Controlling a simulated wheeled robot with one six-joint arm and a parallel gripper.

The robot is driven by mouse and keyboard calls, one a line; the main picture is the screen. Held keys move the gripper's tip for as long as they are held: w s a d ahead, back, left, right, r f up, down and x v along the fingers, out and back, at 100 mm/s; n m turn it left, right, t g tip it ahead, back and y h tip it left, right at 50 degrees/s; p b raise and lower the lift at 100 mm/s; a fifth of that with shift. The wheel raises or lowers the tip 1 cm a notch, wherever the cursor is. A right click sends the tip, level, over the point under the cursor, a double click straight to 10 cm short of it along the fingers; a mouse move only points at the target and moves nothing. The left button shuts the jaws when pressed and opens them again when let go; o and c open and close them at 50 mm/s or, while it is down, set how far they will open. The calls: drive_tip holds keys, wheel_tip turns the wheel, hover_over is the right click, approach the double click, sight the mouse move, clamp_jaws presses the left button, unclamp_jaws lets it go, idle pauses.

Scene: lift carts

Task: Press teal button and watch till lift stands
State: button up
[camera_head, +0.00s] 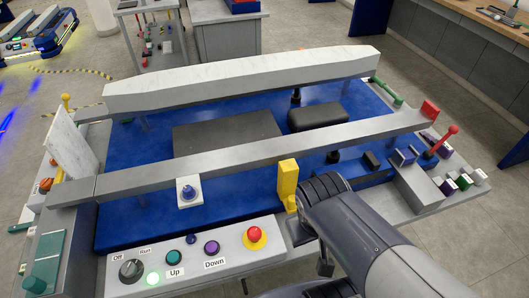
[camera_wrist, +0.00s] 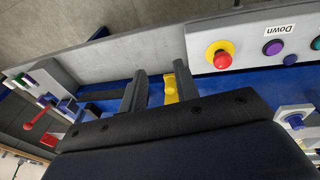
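The teal button (camera_head: 174,257), labelled "Up", sits on the light grey control panel (camera_head: 225,262) at the front. It looks uncovered; only a sliver of it (camera_wrist: 316,44) shows at the wrist view's right edge. My gripper (camera_wrist: 156,92) is open, its two dark fingers apart with nothing held. It is right of the panel's red button, near the yellow post (camera_head: 287,183), which shows beyond the fingers (camera_wrist: 170,85).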

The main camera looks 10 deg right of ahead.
clamp_jaws()
idle(1.2)
